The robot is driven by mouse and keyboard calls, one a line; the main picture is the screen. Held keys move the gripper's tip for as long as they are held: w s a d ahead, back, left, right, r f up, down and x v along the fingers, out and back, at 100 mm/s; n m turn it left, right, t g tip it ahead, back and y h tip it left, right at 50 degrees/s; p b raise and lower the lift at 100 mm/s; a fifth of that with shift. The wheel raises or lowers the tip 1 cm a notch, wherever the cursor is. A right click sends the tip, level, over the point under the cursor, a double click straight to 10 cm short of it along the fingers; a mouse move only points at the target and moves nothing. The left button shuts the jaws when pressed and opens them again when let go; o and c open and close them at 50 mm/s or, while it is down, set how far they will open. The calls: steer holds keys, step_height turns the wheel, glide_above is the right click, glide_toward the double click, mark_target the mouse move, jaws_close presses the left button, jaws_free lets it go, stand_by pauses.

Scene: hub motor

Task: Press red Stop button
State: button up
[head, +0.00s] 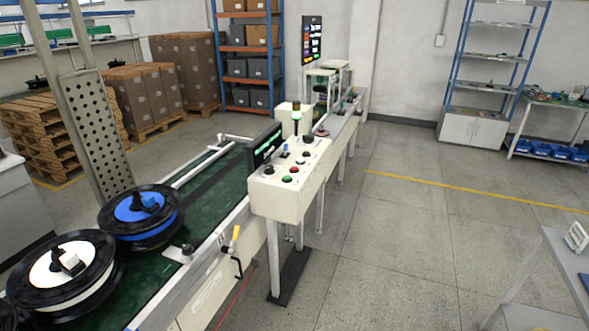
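The red button (294,169) sits on the sloped top of a cream control box (279,201) near the middle of the head view. A green button (287,179) is just in front of it, and a black knob (268,170) is to its left. Any label by the red button is too small to read. My gripper is not in view.
The control box stands on legs beside a green conveyor (219,185) carrying a blue-hubbed reel (141,212) and a white-hubbed reel (62,268). A dark screen (265,146) rises behind the buttons. Floor (400,235) right of the box is clear; a grey table edge (550,275) is farther right.

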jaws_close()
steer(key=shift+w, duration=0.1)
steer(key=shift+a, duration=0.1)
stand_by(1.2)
